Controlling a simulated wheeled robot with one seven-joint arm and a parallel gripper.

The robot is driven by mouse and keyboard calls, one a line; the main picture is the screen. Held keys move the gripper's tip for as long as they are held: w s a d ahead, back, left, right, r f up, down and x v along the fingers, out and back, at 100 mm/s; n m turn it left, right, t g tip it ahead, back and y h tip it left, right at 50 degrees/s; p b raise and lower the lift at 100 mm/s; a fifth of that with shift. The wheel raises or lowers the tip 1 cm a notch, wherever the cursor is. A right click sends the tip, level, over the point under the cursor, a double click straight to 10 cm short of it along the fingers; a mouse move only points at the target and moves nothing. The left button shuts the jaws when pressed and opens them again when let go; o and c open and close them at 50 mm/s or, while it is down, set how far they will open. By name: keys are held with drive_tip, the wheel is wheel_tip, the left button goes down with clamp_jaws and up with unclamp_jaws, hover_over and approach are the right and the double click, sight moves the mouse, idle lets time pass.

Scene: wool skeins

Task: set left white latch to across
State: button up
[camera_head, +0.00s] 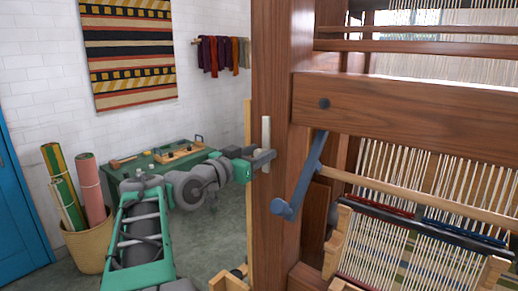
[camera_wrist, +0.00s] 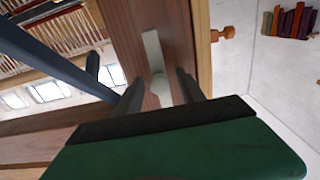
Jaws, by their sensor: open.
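The white latch (camera_head: 266,138) stands upright, along the wooden loom post (camera_head: 278,60) in the head view. In the wrist view the latch (camera_wrist: 153,52) is a flat white bar with a round boss near its lower part. My gripper (camera_head: 264,160) is at the latch's lower end. In the wrist view my gripper (camera_wrist: 160,88) is open, with one dark finger on each side of the latch's lower part. I cannot tell whether either finger touches it. The latch's lowest end is partly hidden by the gripper body.
A blue-grey lever (camera_head: 300,175) sticks out from the loom just right of my gripper. A thick wooden beam (camera_head: 420,115) crosses at the right. A green table (camera_head: 165,165) with tools stands behind my arm, and a basket of rolled textiles (camera_head: 90,245) stands at the left.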

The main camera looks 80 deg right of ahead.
drive_tip(key=shift+d, duration=0.1)
clamp_jaws()
idle(0.5)
idle(0.9)
